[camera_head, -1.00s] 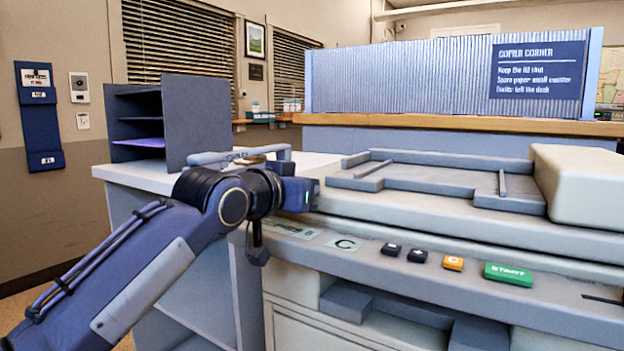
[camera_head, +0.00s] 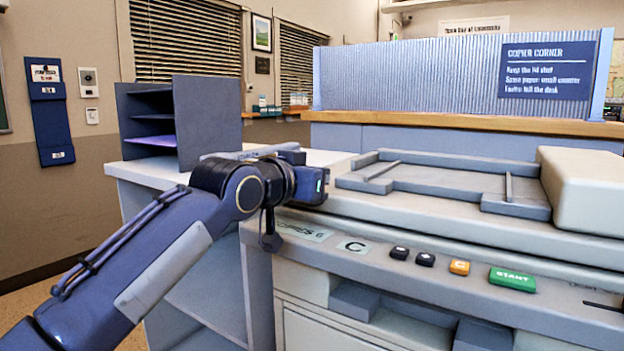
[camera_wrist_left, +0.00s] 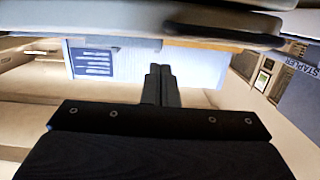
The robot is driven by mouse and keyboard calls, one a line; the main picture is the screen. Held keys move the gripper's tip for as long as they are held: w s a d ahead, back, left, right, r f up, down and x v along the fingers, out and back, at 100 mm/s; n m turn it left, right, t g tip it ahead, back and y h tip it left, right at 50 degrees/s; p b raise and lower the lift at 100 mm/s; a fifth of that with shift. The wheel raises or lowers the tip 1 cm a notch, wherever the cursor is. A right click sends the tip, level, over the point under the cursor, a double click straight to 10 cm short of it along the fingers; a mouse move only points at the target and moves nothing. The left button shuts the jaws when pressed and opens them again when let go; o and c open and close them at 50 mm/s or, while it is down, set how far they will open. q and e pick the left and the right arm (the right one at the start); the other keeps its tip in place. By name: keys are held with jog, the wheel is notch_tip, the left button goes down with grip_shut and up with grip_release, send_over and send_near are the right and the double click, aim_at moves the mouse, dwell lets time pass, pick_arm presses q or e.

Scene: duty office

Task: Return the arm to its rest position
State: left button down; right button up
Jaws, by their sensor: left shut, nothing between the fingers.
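My left arm comes in from the lower left in the head view, bent at a dark wrist joint beside the copier's left end. My left gripper's fingers are hard to make out there. In the left wrist view my left gripper (camera_wrist_left: 161,84) shows two dark fingers pressed together, shut and empty. The hand is near the left side of the copier (camera_head: 430,245), and I cannot tell whether it touches it. My right gripper is not in view.
The copier's front panel carries a green START button (camera_head: 512,279), an orange button (camera_head: 459,267) and two dark buttons. A dark paper sorter (camera_head: 205,120) stands on the pale counter (camera_head: 150,178) behind my arm. The Copier Corner sign (camera_head: 547,72) hangs on a ribbed partition (camera_head: 410,80).

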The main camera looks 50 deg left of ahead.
pick_arm(q)
jog(key=s+d+f, duration=0.2)
jog(key=s, duration=0.7)
jog(key=shift+d+p, duration=0.3)
jog(key=shift+s, duration=0.15)
